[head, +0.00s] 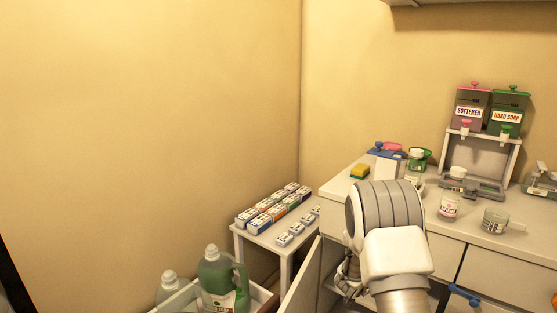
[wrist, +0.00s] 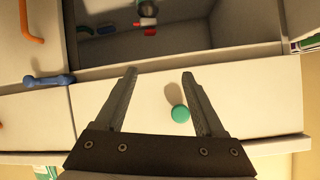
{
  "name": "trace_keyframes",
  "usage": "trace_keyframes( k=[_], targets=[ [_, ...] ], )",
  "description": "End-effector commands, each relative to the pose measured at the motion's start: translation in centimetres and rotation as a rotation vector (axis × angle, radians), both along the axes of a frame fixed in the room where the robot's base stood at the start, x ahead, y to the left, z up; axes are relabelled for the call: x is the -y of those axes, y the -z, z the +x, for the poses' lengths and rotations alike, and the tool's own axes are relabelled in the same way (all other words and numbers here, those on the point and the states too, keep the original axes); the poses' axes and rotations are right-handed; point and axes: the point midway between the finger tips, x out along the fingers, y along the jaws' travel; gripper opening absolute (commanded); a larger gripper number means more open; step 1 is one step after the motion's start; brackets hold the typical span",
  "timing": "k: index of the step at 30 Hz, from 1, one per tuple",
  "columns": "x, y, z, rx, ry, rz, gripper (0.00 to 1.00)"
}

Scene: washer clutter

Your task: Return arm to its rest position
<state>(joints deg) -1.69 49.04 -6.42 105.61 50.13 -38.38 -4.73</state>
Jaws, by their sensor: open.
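My gripper (wrist: 160,78) shows in the wrist view with its two fingers apart and nothing between their tips. It hangs over a white cabinet front with a round green knob (wrist: 180,113), which lies near the right finger. I cannot tell whether the finger touches it. In the head view my white and grey arm reaches up in front of the counter, and its end is mostly hidden behind my own links.
The counter (head: 470,228) carries bottles, jars and two dispensers (head: 488,110). A small white table (head: 262,238) holds several boxes. An open compartment (wrist: 150,35) holds small items. A blue handle (wrist: 48,80) sticks out. The left wall area is free.

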Motion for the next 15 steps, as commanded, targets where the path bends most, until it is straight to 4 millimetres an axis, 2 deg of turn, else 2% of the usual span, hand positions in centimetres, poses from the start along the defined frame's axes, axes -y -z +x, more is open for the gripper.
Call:
trace_keyframes(
  k=[1,8,15],
  targets=[
    [-1.0,-2.2,0.2,0.005,-0.038,0.031,0.71],
    [-5.9,-9.7,-0.8,-0.025,-0.223,0.145,0.71],
    [-10.6,-16.6,-5.0,-0.083,-0.414,0.213,0.71]
  ],
)
